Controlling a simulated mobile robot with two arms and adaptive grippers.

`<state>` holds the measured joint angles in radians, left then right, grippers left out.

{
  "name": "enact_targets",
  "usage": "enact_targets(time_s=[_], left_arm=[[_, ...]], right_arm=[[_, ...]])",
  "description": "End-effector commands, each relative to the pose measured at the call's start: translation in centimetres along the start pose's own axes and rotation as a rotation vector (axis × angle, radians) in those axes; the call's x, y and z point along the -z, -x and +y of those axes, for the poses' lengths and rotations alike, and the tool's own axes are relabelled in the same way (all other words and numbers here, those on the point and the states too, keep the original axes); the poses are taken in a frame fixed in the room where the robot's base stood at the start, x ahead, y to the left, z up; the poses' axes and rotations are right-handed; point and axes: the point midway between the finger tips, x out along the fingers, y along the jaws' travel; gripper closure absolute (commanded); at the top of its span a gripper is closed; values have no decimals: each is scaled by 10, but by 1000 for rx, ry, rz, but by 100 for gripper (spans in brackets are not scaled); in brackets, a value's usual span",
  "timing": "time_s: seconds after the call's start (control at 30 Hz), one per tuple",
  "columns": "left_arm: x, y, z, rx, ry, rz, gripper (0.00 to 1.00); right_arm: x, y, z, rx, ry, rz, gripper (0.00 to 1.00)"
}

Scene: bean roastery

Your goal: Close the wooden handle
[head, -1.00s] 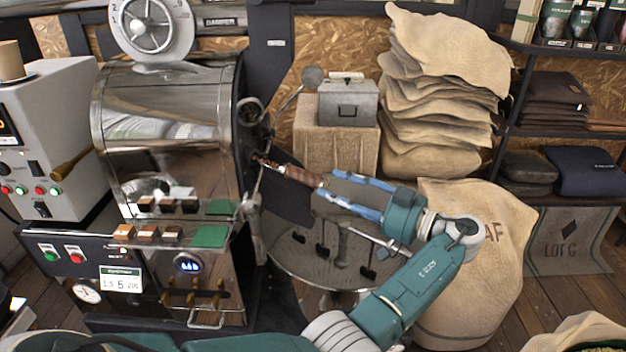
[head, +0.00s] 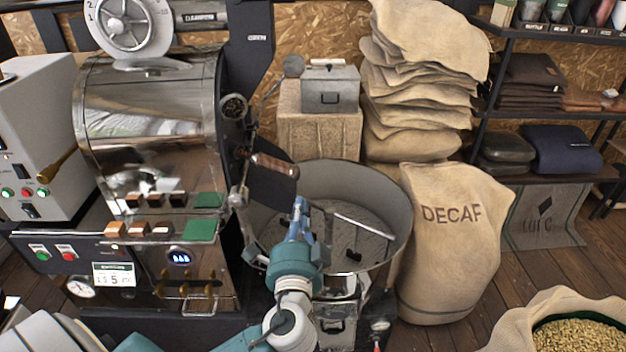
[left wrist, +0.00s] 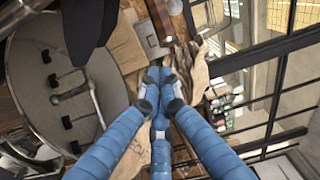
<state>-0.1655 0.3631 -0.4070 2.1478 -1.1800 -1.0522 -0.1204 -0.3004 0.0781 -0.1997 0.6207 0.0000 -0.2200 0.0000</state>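The wooden handle (head: 273,164) is a brown grip on the front of the roaster, above a dark flap (head: 270,188) over the cooling pan. My left gripper (head: 301,204) is below and slightly right of the handle, apart from it, pointing up over the pan. In the left wrist view its blue fingers (left wrist: 161,84) come together at the tips with nothing seen between them. A brown wooden piece at the top of that view seems to be the handle, beyond the fingertips. My right gripper is not in view.
The roaster drum (head: 145,130) stands left of the handle. The round cooling pan (head: 392,205) lies under my left gripper. A grey metal box (head: 331,90) sits behind. A DECAF sack (head: 450,250) stands right of the pan, with stacked sacks (head: 420,75) behind it.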

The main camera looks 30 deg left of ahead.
Motion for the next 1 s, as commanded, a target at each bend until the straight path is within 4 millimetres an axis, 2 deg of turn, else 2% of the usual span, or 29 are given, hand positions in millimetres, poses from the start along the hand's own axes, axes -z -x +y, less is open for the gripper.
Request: enact_targets(time_s=[0.03, 0.13, 0.23, 0.33, 0.47, 0.87, 1.0], left_arm=[[10, 19, -7, -20, -50, 78, 100], [28, 47, -15, -41, -121, 196, 100], [38, 62, -20, -49, -156, 256, 100], [42, 62, -21, -50, -167, 275, 100], [47, 46, -23, -46, -167, 273, 100], [68, -35, -18, -47, -165, 269, 100], [45, -43, -18, -51, -170, 269, 100]], right_arm=[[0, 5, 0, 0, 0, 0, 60], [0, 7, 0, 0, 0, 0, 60], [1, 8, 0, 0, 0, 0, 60], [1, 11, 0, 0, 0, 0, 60], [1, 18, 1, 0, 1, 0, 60], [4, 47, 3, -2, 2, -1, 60], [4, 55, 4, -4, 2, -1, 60]])
